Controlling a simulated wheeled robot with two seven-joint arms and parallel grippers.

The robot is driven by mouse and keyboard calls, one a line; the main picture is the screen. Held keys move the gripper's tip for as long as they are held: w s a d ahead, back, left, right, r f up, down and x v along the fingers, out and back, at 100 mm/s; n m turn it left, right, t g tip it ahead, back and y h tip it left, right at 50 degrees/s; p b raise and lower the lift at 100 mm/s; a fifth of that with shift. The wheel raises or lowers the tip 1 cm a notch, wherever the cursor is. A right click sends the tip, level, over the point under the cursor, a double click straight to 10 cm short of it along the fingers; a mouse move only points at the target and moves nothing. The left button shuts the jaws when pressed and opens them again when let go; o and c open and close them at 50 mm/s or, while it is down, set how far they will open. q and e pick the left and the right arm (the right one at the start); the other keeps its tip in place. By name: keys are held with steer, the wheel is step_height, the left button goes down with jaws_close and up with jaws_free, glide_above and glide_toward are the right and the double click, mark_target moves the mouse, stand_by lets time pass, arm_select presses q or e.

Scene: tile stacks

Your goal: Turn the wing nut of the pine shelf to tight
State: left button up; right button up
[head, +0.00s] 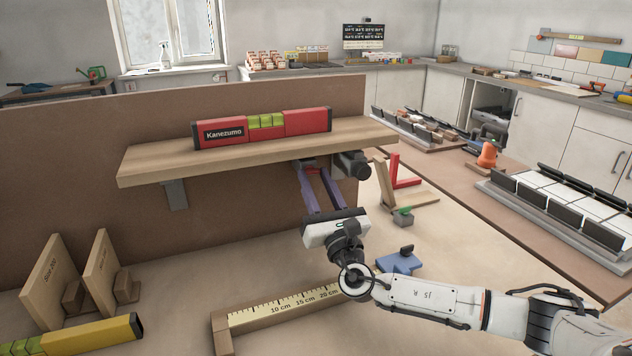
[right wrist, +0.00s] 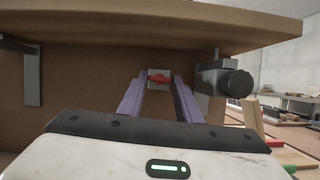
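The pine shelf (head: 150,165) juts out from a brown panel. Under its right part, a small red piece, which looks like the wing nut (right wrist: 159,79), shows near the panel in the right wrist view. My right gripper (head: 312,168) reaches in under the shelf from the front, its two purple fingers apart. In the right wrist view, its fingertips (right wrist: 160,76) stand on either side of the red piece. I cannot tell whether they touch it. A dark grey block with a round black knob (right wrist: 237,84) is just to the right. My left gripper is not in view.
A red spirit level (head: 300,122) marked Kanezumo lies on the shelf. Below are a wooden ruler piece (head: 285,308), a blue object (head: 399,262), a yellow level (head: 85,340) and wooden bookends (head: 100,272). A red and wood square stands to the right.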

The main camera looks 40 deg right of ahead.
steer(key=shift+c, duration=0.7)
